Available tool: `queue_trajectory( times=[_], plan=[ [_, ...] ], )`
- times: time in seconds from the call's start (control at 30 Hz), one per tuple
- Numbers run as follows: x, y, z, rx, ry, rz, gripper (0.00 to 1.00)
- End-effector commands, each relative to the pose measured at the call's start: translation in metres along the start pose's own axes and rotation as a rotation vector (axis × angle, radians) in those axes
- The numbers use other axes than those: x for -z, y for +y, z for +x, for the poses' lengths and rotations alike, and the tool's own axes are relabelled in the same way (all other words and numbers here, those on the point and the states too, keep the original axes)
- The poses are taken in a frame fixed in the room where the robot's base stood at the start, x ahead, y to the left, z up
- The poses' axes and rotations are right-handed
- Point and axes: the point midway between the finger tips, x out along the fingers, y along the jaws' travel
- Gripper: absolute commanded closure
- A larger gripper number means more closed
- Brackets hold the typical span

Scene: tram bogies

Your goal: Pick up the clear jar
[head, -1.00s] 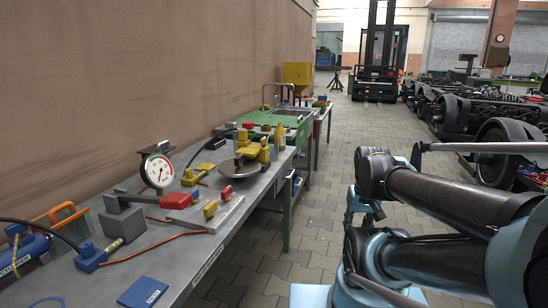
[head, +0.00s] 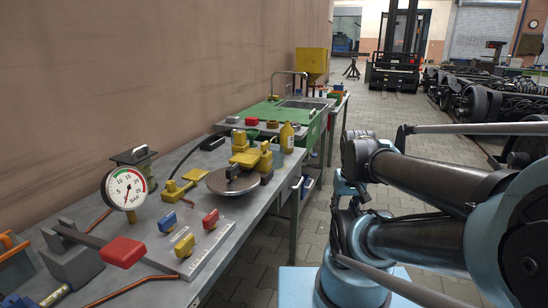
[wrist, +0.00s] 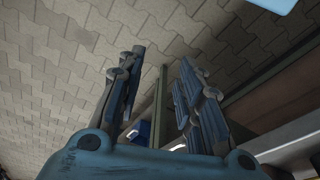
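I cannot pick out a clear jar with certainty. A greenish container (head: 135,160) with a dark top stands on the workbench against the wall, partly hidden by the pressure gauge; I cannot tell if it is clear. My gripper (wrist: 162,56) is open and empty in the wrist view. Its fingers are apart above the paved floor, beside a bench edge. The fingers do not show in the head view, where my arm fills the right side.
The grey workbench (head: 240,215) runs along the left wall. It bears a round pressure gauge (head: 127,188), a red-handled lever (head: 122,252), a round metal plate (head: 232,181) and a yellow bottle (head: 286,137). A green sink unit (head: 262,113) stands beyond. Paved floor (head: 420,130) is open ahead.

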Motion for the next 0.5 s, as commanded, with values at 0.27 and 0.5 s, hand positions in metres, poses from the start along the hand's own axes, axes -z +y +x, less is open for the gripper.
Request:
queue_trajectory(
  times=[0.27, 0.5],
  plan=[
    [0.000, 0.000, 0.000, 0.000, 0.000, 0.000, 0.55],
    [0.015, -0.010, -0.027, 0.025, -0.008, 0.071, 0.22]
  ],
)
